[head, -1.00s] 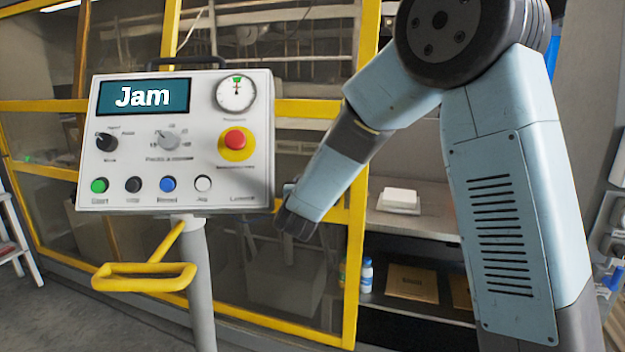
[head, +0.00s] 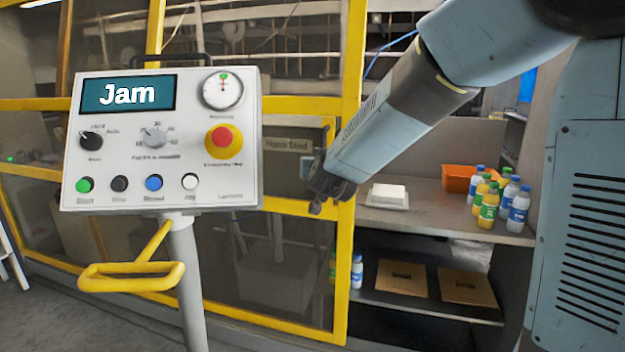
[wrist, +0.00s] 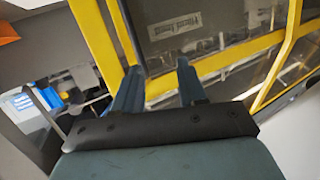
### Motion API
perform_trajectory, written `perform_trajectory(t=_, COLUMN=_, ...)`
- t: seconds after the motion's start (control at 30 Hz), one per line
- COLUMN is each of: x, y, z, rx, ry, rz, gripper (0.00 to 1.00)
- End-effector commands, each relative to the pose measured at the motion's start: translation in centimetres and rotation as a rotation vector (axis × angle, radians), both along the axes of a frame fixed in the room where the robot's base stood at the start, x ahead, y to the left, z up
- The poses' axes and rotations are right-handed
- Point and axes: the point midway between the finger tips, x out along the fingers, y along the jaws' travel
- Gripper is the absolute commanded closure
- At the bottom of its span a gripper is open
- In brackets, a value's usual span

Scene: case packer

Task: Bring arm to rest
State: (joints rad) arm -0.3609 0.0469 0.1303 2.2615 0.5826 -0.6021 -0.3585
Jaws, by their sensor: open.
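My arm reaches in from the upper right of the head view. My gripper (head: 322,192) is at its lower left end, between the control panel (head: 160,140) and the shelf, in front of the yellow-framed guard. In the wrist view my gripper (wrist: 158,85) shows two dark fingers spread apart, with nothing between them. The fingers point towards the yellow frame (wrist: 98,40) and a dark window pane bearing a label. The panel's screen (head: 128,94) reads "Jam".
Several capped bottles (head: 489,205), an orange bin (head: 458,179) and a white block (head: 388,195) stand on the shelf right of the guard. Flat brown cartons (head: 401,277) lie below. A yellow handle (head: 130,277) juts out from the panel's post.

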Motion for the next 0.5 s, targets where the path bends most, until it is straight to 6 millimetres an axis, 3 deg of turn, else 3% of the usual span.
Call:
perform_trajectory(t=0.2, x=-4.2, y=-4.1, z=2.0, rx=-0.007, ry=0.132, rz=0.064, gripper=0.59)
perform_trajectory(t=0.5, x=-12.1, y=-10.2, z=2.5, rx=-0.047, ry=0.348, rz=0.094, gripper=0.59)
